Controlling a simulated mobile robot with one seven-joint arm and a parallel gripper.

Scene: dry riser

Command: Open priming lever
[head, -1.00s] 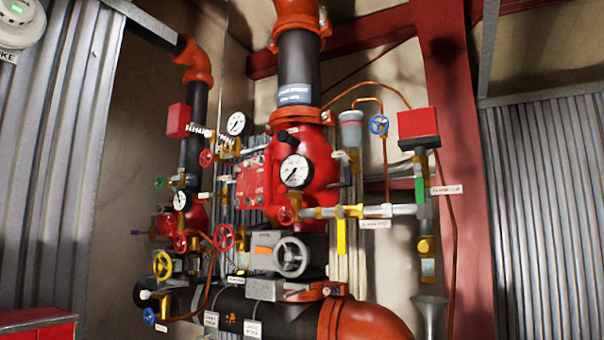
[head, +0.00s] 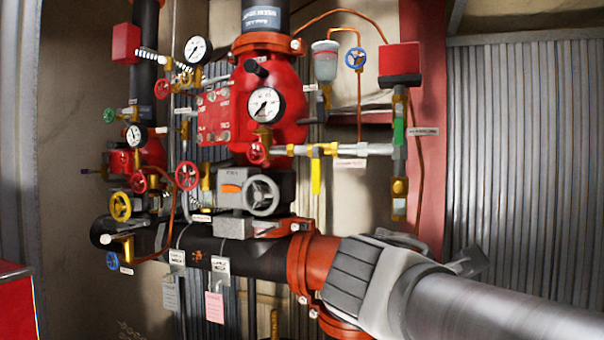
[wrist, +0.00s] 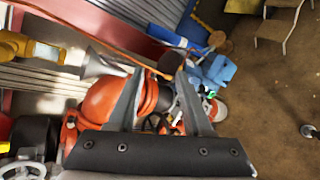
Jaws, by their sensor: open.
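The valve assembly carries several levers, and its small labels are too blurred to read, so I cannot tell which one is the priming lever. A yellow lever (head: 316,176) hangs straight down from the horizontal pipe right of the large gauge. A green lever (head: 398,133) stands upright along the vertical pipe below the red box. My gripper (wrist: 160,73) is open and empty in the wrist view, its two fingers apart above the orange pipe elbow. My arm (head: 480,305) enters the head view from the lower right, below and right of the levers.
A grey handwheel (head: 261,195) and a large gauge (head: 265,105) sit left of the yellow lever. The orange elbow (wrist: 110,103) and a grey funnel (wrist: 105,63) are close to my gripper. Corrugated panels (head: 520,160) stand at the right. Bare floor (wrist: 270,90) shows right of the fingers.

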